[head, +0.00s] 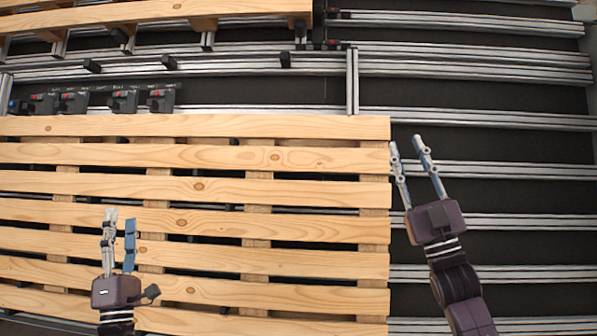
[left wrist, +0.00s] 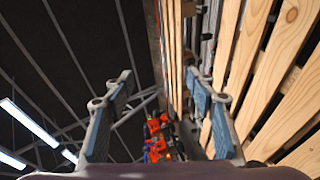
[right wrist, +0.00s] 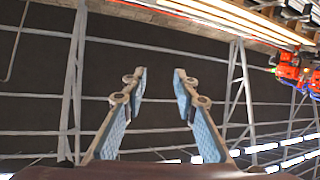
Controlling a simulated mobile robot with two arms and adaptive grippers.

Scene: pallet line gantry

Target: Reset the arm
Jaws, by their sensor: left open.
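My left gripper (head: 120,217) is in front of the near wooden pallet (head: 205,187) in the head view. Its fingers are apart with nothing between them, as the left wrist view (left wrist: 160,85) also shows. My right gripper (head: 406,142) is by the pallet's right edge, over the dark area with metal rails. Its two fingers are apart and empty. The right wrist view shows the gap between its fingertips (right wrist: 160,75). Neither gripper holds anything. The head view does not show clearly how high each gripper is above the pallet.
A second pallet (head: 150,12) lies at the top left. Metal rails (head: 470,60) run across the back and right. Several black clamp-like parts with red marks (head: 120,100) sit in a row behind the near pallet. Orange-red machinery (left wrist: 157,135) shows in the left wrist view.

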